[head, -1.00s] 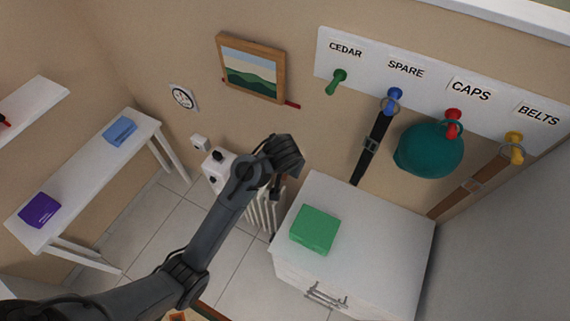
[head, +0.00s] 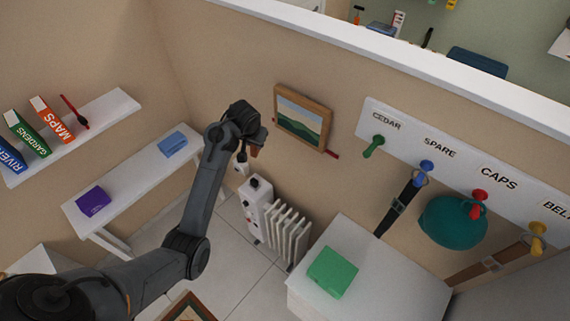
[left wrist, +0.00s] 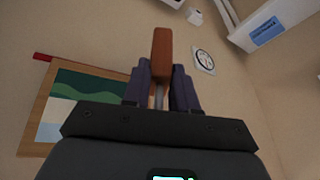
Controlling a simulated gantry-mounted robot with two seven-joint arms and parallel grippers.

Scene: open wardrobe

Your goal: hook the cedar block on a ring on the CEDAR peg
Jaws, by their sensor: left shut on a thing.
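The cedar block (left wrist: 162,55) is a reddish-brown bar standing out beyond my left gripper (left wrist: 160,92) in the left wrist view. The gripper is shut on it by a thin grey metal part, likely its ring. In the head view my left gripper (head: 246,148) is in front of the wall, left of the framed picture, with a small brown bit of the block (head: 259,143) showing beside it. The green CEDAR peg (head: 374,146) sticks out below its label on the white board, right of the gripper and well apart from it. It looks empty. My right gripper is not in view.
The framed picture (head: 303,118) hangs between gripper and peg board. The SPARE peg (head: 426,167) holds a black belt; a teal cap (head: 453,222) hangs at CAPS. Below are a white radiator (head: 275,222) and a white cabinet with a green box (head: 332,271).

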